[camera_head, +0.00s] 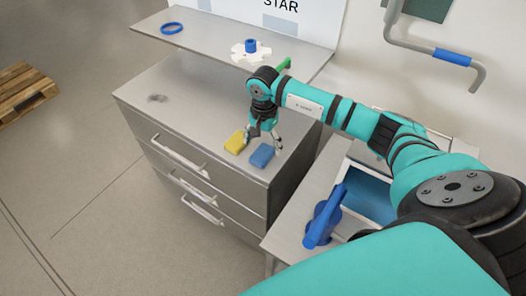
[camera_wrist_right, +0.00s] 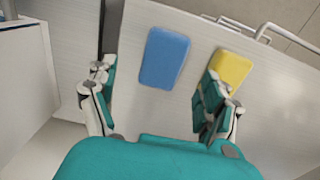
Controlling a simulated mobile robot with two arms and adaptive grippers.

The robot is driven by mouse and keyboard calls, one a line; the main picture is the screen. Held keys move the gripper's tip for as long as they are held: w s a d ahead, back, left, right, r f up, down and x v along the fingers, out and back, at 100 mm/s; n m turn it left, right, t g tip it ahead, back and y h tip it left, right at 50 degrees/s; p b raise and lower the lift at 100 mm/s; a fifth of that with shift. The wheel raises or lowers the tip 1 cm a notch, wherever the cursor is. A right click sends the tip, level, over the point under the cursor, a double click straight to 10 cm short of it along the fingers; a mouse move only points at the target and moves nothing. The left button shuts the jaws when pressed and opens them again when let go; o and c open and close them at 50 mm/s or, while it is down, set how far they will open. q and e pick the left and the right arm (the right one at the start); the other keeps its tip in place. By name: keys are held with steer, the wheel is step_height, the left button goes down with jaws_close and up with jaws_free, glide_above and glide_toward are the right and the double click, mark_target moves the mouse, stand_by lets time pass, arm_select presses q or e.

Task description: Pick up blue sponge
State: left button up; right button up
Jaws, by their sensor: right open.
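The blue sponge (camera_head: 262,155) lies flat on the metal drawer cabinet top, near its front right corner. The yellow sponge (camera_head: 235,142) lies just left of it in the head view. My right gripper (camera_head: 265,141) hangs over the cabinet top close to both sponges, open and empty. In the right wrist view the blue sponge (camera_wrist_right: 164,58) lies ahead of and between the open fingers (camera_wrist_right: 155,100). The yellow sponge (camera_wrist_right: 231,70) is partly hidden behind the right-hand finger there. My left gripper is not in view.
A raised shelf (camera_head: 200,38) behind holds a blue ring (camera_head: 171,28) and a white piece with a blue cap (camera_head: 250,46). Drawer handles (camera_head: 180,157) stick out in front. A blue tool (camera_head: 325,217) lies by a blue-lined basin (camera_head: 368,195) at right. The cabinet top's left part is mostly clear.

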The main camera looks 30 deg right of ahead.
mark_target(263, 152)
steer(key=shift+f, duration=0.25)
steer(key=f+b, duration=0.1)
steer(key=f, duration=0.2)
steer(key=f+b, duration=0.1)
steer(key=shift+w+f+b, duration=0.3)
steer(key=shift+f, duration=0.1)
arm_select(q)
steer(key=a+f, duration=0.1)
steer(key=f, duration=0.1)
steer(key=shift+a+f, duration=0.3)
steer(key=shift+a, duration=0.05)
arm_select(e)
steer(key=shift+r, duration=0.1)
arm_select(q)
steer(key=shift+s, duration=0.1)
arm_select(e)
steer(key=shift+c, duration=1.2)
steer(key=c, duration=0.9)
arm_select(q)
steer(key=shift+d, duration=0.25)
